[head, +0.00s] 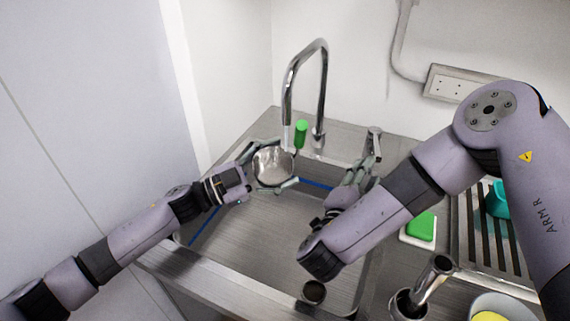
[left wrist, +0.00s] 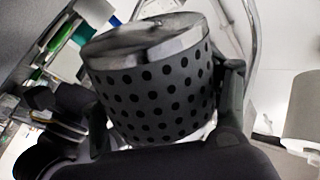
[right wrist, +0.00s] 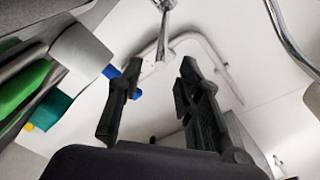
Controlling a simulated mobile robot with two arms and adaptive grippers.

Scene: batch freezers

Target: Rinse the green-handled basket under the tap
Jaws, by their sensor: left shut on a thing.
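The round metal basket (head: 273,168) is held under the tap (head: 305,85), over the back left of the sink (head: 260,235). Its green handle (head: 301,134) shows just behind it, beside the spout. My left gripper (head: 268,166) is shut around the basket's side; the left wrist view shows the perforated wall (left wrist: 155,90) between both fingers. A pale streak below the spout may be water, but I cannot be sure. My right gripper (head: 358,170) is open and empty near a small metal lever (head: 374,143) right of the tap. The right wrist view shows its fingers (right wrist: 158,80) apart.
A green sponge (head: 421,226) on a white tray and a ribbed drain rack (head: 483,245) with a teal item (head: 497,198) lie right of the sink.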

